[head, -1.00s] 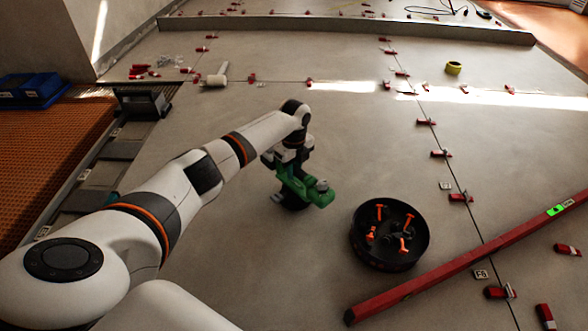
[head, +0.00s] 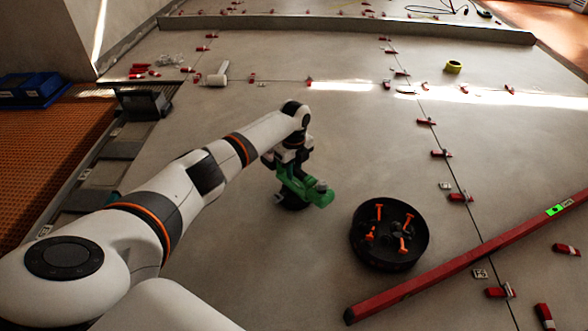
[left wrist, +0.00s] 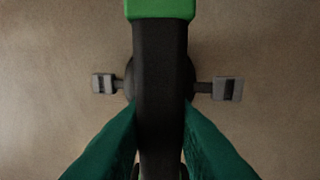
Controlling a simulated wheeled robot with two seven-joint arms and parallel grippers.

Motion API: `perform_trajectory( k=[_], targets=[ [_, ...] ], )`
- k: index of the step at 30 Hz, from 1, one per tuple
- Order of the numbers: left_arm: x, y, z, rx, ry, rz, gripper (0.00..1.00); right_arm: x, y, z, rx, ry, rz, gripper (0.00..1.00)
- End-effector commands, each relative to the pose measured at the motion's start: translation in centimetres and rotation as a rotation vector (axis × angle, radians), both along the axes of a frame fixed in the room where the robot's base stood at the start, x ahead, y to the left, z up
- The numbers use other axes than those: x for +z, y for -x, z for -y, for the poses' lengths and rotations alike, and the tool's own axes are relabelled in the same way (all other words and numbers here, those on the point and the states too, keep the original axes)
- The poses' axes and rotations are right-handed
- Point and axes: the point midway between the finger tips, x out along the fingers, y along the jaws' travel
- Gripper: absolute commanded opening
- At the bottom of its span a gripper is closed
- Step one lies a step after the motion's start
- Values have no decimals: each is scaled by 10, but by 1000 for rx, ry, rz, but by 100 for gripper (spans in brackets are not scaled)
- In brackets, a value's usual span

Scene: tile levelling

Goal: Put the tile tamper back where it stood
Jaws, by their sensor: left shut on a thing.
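The tile tamper (head: 316,193) is green and black, with a dark round foot low under its body. My left gripper (head: 287,167) is over it in the head view and is shut on it. In the left wrist view the tamper's black handle (left wrist: 160,65) runs upright between my two teal fingers (left wrist: 160,135), with a green end at the top. Small grey clamp-like pieces stick out on both sides of it. The foot is at or close to the tiles; I cannot tell if it touches. My right gripper is not in view.
A black round tub (head: 389,234) with orange-handled things stands right of the tamper. Red levelling wedges (head: 440,153) line the joints. A white roller-like thing (head: 217,76) lies farther back. The floor around the tamper is clear.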

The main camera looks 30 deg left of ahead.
Motion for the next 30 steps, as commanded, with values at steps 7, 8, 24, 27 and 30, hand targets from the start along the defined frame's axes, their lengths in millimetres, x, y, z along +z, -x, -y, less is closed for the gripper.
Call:
perform_trajectory(
  k=[7,8,24,27,30],
  targets=[
    [-1,-1,0,0,1,3,0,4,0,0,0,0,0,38],
    [-1,-1,0,0,1,4,0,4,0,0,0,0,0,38],
    [-4,-1,0,0,1,4,0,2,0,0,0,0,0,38],
    [-5,-1,0,0,1,4,0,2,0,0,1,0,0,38],
    [-6,-1,0,0,1,4,0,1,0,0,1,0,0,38]
  ],
)
